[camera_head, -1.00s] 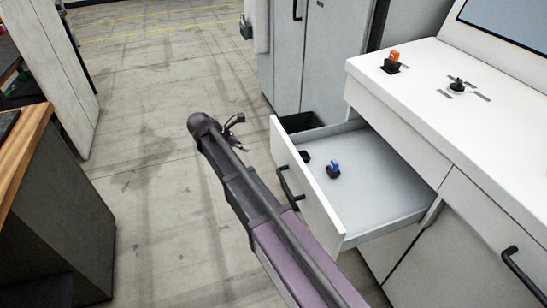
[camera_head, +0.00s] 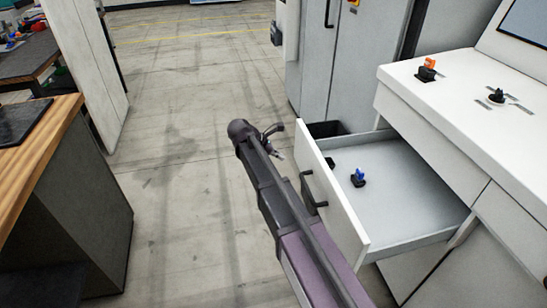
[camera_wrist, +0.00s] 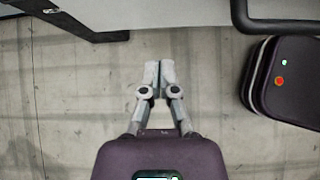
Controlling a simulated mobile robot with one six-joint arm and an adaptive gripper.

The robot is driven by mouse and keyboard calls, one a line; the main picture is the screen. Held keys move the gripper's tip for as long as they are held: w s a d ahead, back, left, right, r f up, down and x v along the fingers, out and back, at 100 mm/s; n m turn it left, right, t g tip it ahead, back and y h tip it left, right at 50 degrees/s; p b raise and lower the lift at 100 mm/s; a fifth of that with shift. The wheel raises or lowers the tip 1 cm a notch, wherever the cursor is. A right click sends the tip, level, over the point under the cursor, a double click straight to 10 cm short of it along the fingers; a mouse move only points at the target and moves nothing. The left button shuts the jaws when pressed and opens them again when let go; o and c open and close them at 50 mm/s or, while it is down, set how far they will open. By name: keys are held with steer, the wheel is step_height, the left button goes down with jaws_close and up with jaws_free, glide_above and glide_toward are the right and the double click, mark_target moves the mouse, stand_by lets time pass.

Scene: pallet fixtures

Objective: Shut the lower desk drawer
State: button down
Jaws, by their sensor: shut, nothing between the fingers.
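The open drawer (camera_head: 400,205) is pulled well out of the white desk (camera_head: 455,115). Its white front panel (camera_head: 332,205) bears a dark handle (camera_head: 310,190). A blue-topped black part (camera_head: 358,178) and a small dark part (camera_head: 331,162) lie inside. My gripper (camera_head: 274,150) is outside the drawer, left of the front panel and apart from it. In the wrist view my gripper (camera_wrist: 157,72) has its fingertips together, empty, above the floor. A dark bar, apparently the handle (camera_wrist: 270,24), crosses the top right there.
An orange-topped part (camera_head: 427,70) and a dark part (camera_head: 497,95) stand on the desk top. A grey cabinet (camera_head: 345,75) stands behind the drawer. A wood-topped bench (camera_head: 50,130) is at the left. The floor (camera_head: 180,190) between bench and drawer is clear.

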mark_target(304, 163)
steer(key=shift+w+d+f+b, duration=0.4)
steer(key=shift+d+f, duration=0.1)
steer(key=shift+d, duration=0.6)
steer(key=shift+w+d+f+b, duration=0.35)
steer(key=shift+d+f, duration=0.15)
steer(key=shift+d, duration=0.65)
steer(key=shift+w+d+f+b, duration=0.3)
steer(key=shift+d+f+b, duration=0.15)
steer(key=shift+d, duration=0.65)
